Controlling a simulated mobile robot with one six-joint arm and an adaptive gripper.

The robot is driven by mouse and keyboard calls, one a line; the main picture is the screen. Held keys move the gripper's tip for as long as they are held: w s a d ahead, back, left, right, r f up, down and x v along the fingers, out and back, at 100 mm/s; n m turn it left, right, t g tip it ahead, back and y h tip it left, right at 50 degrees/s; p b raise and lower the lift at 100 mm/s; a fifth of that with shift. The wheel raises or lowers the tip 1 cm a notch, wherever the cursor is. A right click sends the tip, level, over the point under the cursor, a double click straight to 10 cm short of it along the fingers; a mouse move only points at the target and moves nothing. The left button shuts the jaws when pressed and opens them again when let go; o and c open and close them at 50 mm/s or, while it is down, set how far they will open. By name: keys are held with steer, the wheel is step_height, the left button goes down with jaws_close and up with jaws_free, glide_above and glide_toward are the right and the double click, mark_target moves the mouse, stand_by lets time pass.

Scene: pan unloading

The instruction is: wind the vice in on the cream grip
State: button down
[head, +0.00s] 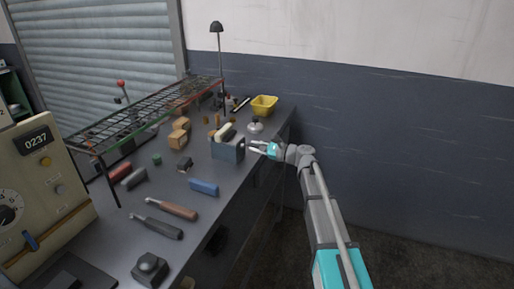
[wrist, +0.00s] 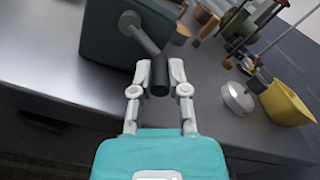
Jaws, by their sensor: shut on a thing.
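The vice (head: 228,149) is a blue-grey block near the right edge of the bench; its side fills the top left of the wrist view (wrist: 105,40). The cream grip (head: 224,131) lies at the top of the vice in the head view; whether the jaws touch it I cannot tell. It is not visible in the wrist view. A grey crank arm (wrist: 143,38) comes out of the vice's side and ends in a dark cylindrical handle (wrist: 159,82). My gripper (wrist: 160,70) is shut on that handle, one finger on each side; it also shows in the head view (head: 253,147).
A yellow bin (head: 264,105) and a silver lidded thing (head: 255,126) stand behind the vice. A blue block (head: 203,187) and two handled tools (head: 171,208) lie nearer. A wire rack (head: 150,112) stands left. The floor right of the bench is clear.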

steer(key=shift+s+a, duration=0.1)
steer(key=shift+a, duration=0.05)
steer(key=c, duration=0.6)
jaws_free()
steer(key=shift+c, duration=0.2)
steer(key=shift+d, duration=0.5)
steer(key=v, duration=1.1)
steer(key=shift+s, duration=0.15)
